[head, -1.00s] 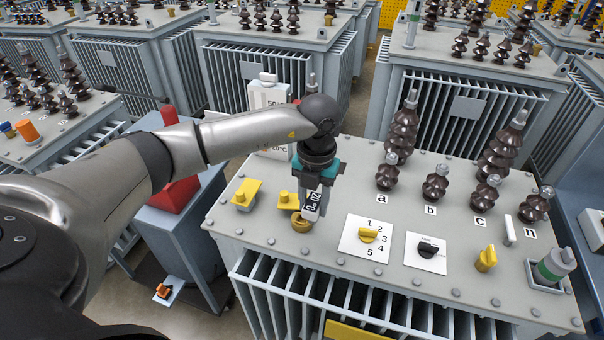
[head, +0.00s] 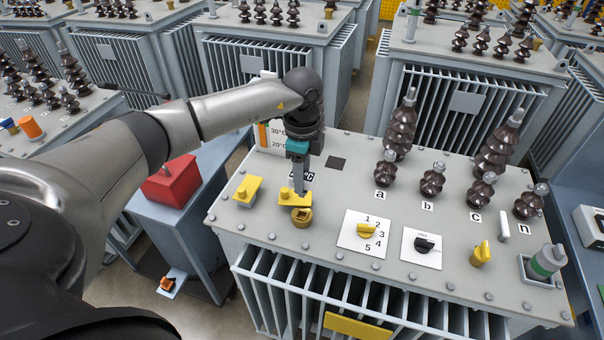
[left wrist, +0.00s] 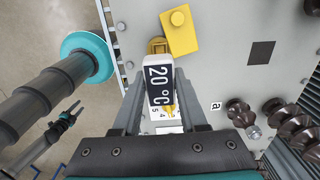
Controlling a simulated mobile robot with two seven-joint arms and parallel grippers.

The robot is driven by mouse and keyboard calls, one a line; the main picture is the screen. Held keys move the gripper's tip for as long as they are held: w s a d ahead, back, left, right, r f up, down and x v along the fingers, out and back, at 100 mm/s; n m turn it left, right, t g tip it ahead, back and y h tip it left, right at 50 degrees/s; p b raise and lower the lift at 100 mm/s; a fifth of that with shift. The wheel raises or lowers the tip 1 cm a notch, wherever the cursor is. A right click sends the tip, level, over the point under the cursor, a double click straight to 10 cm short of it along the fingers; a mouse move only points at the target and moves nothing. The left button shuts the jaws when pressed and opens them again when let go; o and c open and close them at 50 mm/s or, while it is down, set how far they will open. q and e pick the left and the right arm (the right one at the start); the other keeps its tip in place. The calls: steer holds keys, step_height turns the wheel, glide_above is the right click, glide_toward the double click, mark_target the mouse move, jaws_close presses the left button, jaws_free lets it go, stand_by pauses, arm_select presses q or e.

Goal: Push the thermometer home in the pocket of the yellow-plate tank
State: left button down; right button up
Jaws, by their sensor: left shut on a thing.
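My left gripper (head: 301,188) is shut on the thermometer (head: 299,176), over the lid of the yellow-plate tank. In the left wrist view the thermometer (left wrist: 160,78) sits between the fingers with its black "20°C" face towards the camera. Its stem is hidden. The brass pocket (head: 301,217) shows just below the fingertips in the head view and past the thermometer in the wrist view (left wrist: 157,46). I cannot tell whether the stem is in it. The yellow plate (head: 357,326) is on the tank's front. My right gripper (left wrist: 70,113) appears small at the wrist view's left; its jaws are unclear.
A numbered selector (head: 366,232), a black knob (head: 425,245) and brown bushings (head: 432,181) stand to the right. A white 20–30°C scale (head: 277,137) is behind.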

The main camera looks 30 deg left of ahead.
stand_by(0.5)
arm_select(q)
steer(key=shift+f+b, duration=1.65)
steer(key=shift+f, duration=1.3)
steer(key=shift+p, duration=0.7)
steer(key=shift+f+b, duration=0.85)
steer(key=shift+f, duration=0.7)
steer(key=shift+c, duration=1.8)
jaws_free()
step_height(320, 180, up, 15)
steer(key=shift+r+p, duration=0.15)
steer(key=shift+p, duration=0.45)
